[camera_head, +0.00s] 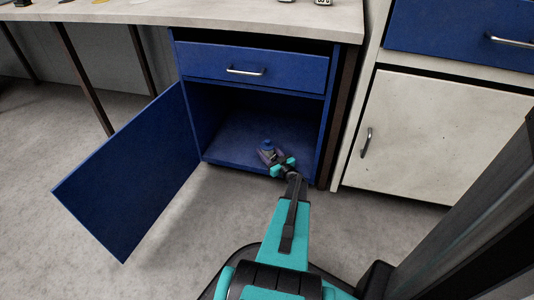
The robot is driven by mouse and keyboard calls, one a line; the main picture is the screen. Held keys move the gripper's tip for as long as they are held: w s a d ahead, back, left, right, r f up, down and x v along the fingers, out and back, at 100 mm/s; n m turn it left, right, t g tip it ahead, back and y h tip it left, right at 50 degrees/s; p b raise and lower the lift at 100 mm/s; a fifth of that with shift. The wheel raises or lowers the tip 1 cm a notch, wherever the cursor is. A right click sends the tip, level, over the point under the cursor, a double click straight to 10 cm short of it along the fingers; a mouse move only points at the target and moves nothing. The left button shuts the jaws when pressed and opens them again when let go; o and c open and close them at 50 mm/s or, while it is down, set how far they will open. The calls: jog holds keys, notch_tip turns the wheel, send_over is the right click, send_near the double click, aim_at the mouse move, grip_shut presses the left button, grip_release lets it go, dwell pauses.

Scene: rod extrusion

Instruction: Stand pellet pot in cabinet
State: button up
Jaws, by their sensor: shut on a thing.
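The blue cabinet (208,135) stands under the bench with its door (130,180) swung wide open to the left. My gripper (270,157) reaches into the lower right front of the opening. It is shut on the pellet pot (267,146), a small dark pot with a blue top. The pot looks roughly upright, at or just above the cabinet floor (235,145). I cannot tell whether its base touches the floor. My gripper hides part of the pot's lower side.
A closed blue drawer (250,70) sits above the opening. The cabinet's right side wall is close to my gripper. The visible cabinet floor left of the pot is clear. A white cabinet (440,135) stands to the right, and the bench top (200,12) is above.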

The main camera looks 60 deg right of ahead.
jog(key=shift+f, duration=0.1)
dwell(0.5)
jog(key=o, duration=1.4)
jog(key=shift+c, duration=0.2)
jog(key=shift+s+a+r, duration=0.1)
jog(key=shift+s+r, duration=0.1)
jog(key=p+v, duration=0.2)
jog(key=v, duration=0.9)
jog(key=shift+s+p, duration=0.3)
jog(key=shift+p, duration=0.1)
jog(key=shift+a+f, duration=0.1)
